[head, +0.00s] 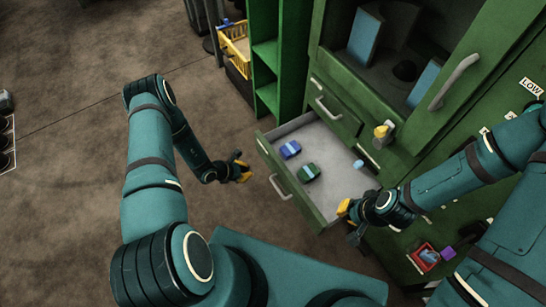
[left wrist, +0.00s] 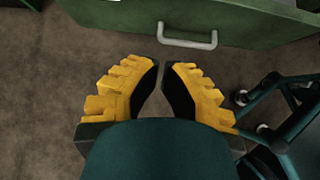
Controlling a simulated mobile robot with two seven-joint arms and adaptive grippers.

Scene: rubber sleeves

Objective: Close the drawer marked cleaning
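A green drawer (head: 297,203) stands pulled out of the green cabinet, with its grey inside showing. Its front has a metal handle (head: 280,187); no marking on it can be read. A blue item (head: 290,150) and a green item (head: 309,172) lie inside. My left gripper (head: 246,172) is in front of the drawer front, apart from it. In the left wrist view, its yellow-sleeved fingers (left wrist: 163,66) have their tips almost together with nothing between, facing a drawer front (left wrist: 240,22) and handle (left wrist: 187,40). My right gripper (head: 346,220) is by the drawer's right front corner; its contact and finger gap are unclear.
A cabinet door (head: 490,60) stands open above. A yellow basket (head: 235,48) is beside the green shelf (head: 266,50). A red tray (head: 424,258) lies at the lower right. Floor left of the drawer is clear.

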